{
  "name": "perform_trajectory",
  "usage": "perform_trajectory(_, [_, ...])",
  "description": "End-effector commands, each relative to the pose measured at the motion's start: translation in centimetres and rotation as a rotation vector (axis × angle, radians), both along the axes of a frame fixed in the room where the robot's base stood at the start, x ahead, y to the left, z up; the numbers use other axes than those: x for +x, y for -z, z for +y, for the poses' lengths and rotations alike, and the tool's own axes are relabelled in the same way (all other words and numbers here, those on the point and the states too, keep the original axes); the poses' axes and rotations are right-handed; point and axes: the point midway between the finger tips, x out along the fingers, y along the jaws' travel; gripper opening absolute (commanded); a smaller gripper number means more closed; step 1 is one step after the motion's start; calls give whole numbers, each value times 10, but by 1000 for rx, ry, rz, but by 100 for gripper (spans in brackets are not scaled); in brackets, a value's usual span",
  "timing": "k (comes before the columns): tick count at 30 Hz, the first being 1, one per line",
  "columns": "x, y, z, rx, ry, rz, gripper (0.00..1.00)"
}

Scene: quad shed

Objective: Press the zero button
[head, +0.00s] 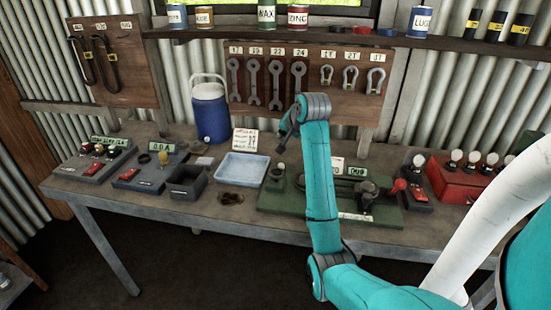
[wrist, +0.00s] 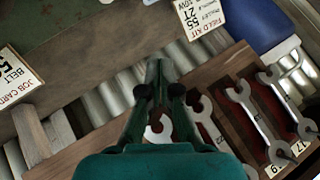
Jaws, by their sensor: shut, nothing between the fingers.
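No button in view carries a readable "zero" label, so I cannot tell which one it is. My gripper (head: 283,143) is above the bench, right of the blue-white tray and apart from these boxes. In the wrist view my gripper (wrist: 159,68) is shut and empty, with the spanner board behind it.
On the bench (head: 165,221) are a blue cooler (head: 209,112), a blue-white tray (head: 242,168), a dark open bin (head: 187,182), a green base plate (head: 290,205) with a clamp-like device, and a red box with bulbs (head: 460,180). The spanner board (head: 315,77) hangs behind.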

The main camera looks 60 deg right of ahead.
Motion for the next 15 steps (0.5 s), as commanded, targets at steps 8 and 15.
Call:
perform_trajectory(8, [0, 0, 0, 0, 0, 0, 0])
perform_trajectory(15, [0, 9, 0, 1, 0, 1, 0])
